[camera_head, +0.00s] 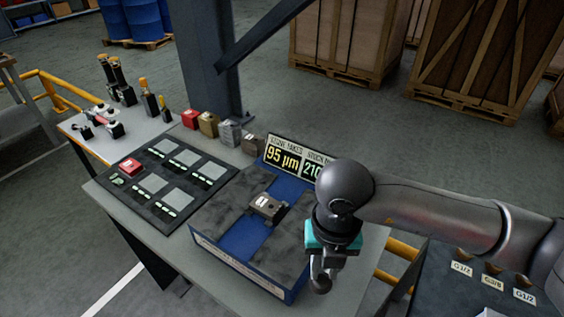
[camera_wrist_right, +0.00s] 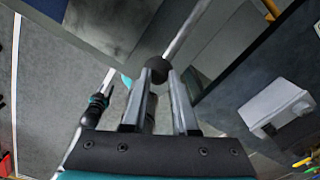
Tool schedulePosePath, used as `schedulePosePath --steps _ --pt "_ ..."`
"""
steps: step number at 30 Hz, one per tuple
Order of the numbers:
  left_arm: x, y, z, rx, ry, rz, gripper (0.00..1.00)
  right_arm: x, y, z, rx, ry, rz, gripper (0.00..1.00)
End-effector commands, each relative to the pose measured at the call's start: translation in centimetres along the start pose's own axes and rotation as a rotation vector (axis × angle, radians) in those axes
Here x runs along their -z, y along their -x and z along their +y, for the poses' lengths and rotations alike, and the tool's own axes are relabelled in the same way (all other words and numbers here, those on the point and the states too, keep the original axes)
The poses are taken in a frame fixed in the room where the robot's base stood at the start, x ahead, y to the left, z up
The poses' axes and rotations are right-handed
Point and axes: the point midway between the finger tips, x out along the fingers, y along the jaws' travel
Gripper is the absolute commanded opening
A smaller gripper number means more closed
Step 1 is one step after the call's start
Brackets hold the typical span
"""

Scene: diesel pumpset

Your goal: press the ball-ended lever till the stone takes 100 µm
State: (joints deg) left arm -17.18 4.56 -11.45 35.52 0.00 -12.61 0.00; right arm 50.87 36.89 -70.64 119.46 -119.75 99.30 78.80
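The readout board (camera_head: 290,157) at the back of the bench shows 95 µm under "stone takes" and 210 beside it, partly hidden by my right arm. A small grey-brown block (camera_head: 267,207) sits on the blue strip of the dark slab (camera_head: 215,222). My right gripper (camera_head: 322,278) points down at the slab's right side. In the right wrist view its two fingers (camera_wrist_right: 161,78) stand apart with the lever's dark ball (camera_wrist_right: 157,68) between their tips. The lever's bright rod (camera_wrist_right: 188,30) runs up and right from it. A dark, teal-banded part, seemingly my left gripper (camera_wrist_right: 103,98), shows small there; its fingers are unclear.
A dark board of grey plates (camera_head: 165,182) lies left of the slab. Several coloured blocks (camera_head: 208,124) line the back edge. A blue-grey post (camera_head: 205,60) rises behind the bench. A dark stand with labelled knobs (camera_head: 465,290) is at right.

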Motion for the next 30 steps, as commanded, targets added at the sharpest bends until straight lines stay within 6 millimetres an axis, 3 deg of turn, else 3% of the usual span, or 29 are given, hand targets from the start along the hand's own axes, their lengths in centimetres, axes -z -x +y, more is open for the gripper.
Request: schedulePosePath --steps 8,18,23,30 --pt "0.0 -0.3 0.0 0.0 0.0 0.0 0.5 0.2 -0.4 0.0 0.002 0.001 0.005 0.25" --pt "-0.3 -3.0 0.0 0.0 0.0 0.0 0.5 0.7 -3.4 0.2 0.003 0.0 0.004 0.25" --pt "-0.2 -2.0 0.0 0.0 0.0 0.0 0.5 0.4 -2.1 0.1 0.003 -0.002 0.002 0.25" --pt "0.1 0.4 0.0 0.0 0.0 0.0 0.5 -0.3 1.3 -0.2 0.002 -0.002 0.001 0.25"
